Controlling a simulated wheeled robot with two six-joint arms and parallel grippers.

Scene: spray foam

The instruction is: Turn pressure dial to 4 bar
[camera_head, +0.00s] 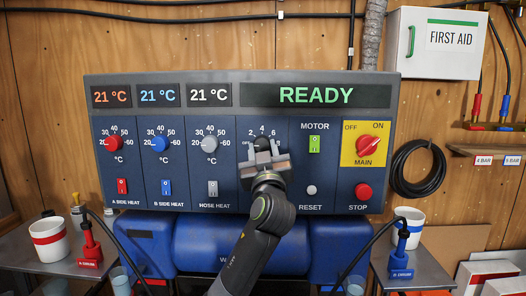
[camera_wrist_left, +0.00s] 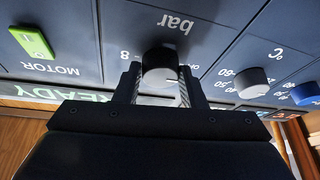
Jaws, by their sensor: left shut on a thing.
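The pressure dial (camera_head: 262,144) is a black round knob on the grey-blue control panel (camera_head: 225,190), with the numbers 2, 4 and 6 showing above it. My left gripper (camera_head: 265,158) reaches up from below and covers most of the dial in the head view. In the left wrist view, upside down, the dial (camera_wrist_left: 160,58) sits between the two fingers of my left gripper (camera_wrist_left: 159,82), under the word "bar". The fingers are shut on it. An 8 shows beside it; I cannot read where its pointer stands. My right gripper is not in view.
Three heat dials, red (camera_head: 115,144), blue (camera_head: 160,144) and grey (camera_head: 210,144), stand left of the dial. The green motor switch (camera_head: 314,144), main switch (camera_head: 366,144) and red stop button (camera_head: 363,191) are to the right. The display (camera_head: 316,95) reads READY.

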